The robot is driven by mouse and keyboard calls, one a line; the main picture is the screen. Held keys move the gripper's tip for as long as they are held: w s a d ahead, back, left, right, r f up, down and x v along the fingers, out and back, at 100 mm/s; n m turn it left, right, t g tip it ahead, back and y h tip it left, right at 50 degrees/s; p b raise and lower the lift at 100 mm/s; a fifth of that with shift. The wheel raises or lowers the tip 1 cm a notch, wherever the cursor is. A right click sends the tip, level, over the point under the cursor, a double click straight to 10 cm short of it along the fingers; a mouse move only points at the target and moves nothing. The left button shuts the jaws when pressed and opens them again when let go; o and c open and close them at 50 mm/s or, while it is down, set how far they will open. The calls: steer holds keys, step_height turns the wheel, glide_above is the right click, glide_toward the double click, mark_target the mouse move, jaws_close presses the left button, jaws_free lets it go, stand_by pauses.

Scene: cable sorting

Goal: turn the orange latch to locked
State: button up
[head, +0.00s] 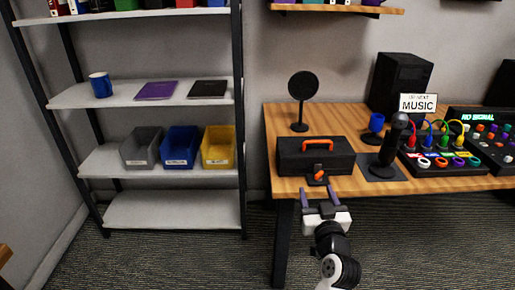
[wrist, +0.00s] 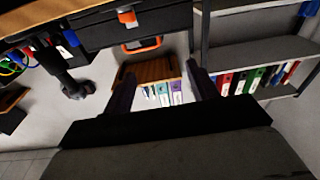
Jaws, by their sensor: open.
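A black case (head: 291,160) with an orange handle (head: 317,142) on it stands at the front edge of the wooden table. The small orange latch (head: 320,175) is low on the case's front, on a dark mount; its exact angle is hard to tell. My gripper (head: 319,192) is just in front of and below the latch, its two fingers spread and empty. The latch also shows in the wrist view (wrist: 127,17) at the top, beyond the fingertips and left of the middle between them. My gripper in the wrist view (wrist: 160,70) has nothing between its fingers.
A panel with coloured cables (head: 437,160) and a MUSIC sign is farther right. A round black stand (head: 302,88) is behind. Shelves with bins (head: 180,146) stand left.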

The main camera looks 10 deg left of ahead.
mark_target(318, 174)
steer(key=s+a+r+n+t+y, duration=0.2)
steer(key=a+r+y, duration=0.3)
steer(key=a+r, duration=0.9)
steer(key=shift+s+a+r+n, duration=0.25)
steer(key=shift+s+a+n, duration=0.25)
steer(key=shift+s+a, duration=0.15)
